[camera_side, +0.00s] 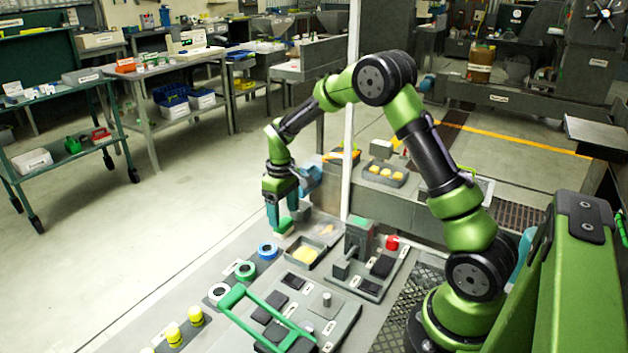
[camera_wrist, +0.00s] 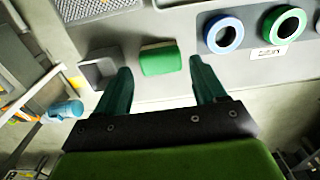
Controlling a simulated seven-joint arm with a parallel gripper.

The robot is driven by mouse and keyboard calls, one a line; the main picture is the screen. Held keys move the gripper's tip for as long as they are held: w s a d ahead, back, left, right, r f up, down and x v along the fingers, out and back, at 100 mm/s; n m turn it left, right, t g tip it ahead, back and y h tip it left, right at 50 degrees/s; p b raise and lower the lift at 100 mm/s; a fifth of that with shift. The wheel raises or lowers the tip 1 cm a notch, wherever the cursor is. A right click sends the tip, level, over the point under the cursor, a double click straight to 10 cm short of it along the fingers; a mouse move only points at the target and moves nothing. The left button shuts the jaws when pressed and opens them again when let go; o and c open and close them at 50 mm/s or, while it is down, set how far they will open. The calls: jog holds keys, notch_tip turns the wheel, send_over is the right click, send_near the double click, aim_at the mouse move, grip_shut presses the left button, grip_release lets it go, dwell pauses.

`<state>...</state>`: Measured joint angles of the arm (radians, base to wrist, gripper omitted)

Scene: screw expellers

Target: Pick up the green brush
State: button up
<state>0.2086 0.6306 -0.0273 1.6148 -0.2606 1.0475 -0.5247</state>
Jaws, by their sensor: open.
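The green brush (camera_side: 285,227) lies on the grey bench below my gripper (camera_side: 281,214) in the side view, with a pale edge along its base. In the wrist view the green brush (camera_wrist: 161,62) shows between the tips of my gripper (camera_wrist: 160,70), with visible gaps to both fingers. My gripper is open, points down and holds nothing. In the side view the fingers hide part of the brush, and I cannot tell their exact height above it.
A blue tape ring (camera_side: 267,250) and a green tape ring (camera_side: 245,270) lie near the brush. A tray with yellow contents (camera_side: 305,255) is to its right. A grey block (camera_wrist: 99,68) sits left of the fingers in the wrist view.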

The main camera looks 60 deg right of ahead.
aim_at(283, 221)
notch_tip(283, 221, down, 4)
jog(key=shift+w+f, duration=0.1)
jog(key=shift+f, duration=0.15)
jog(key=shift+c, duration=0.3)
jog(key=c, duration=0.7)
jog(key=shift+o, duration=0.2)
jog(key=shift+r, duration=5.05)
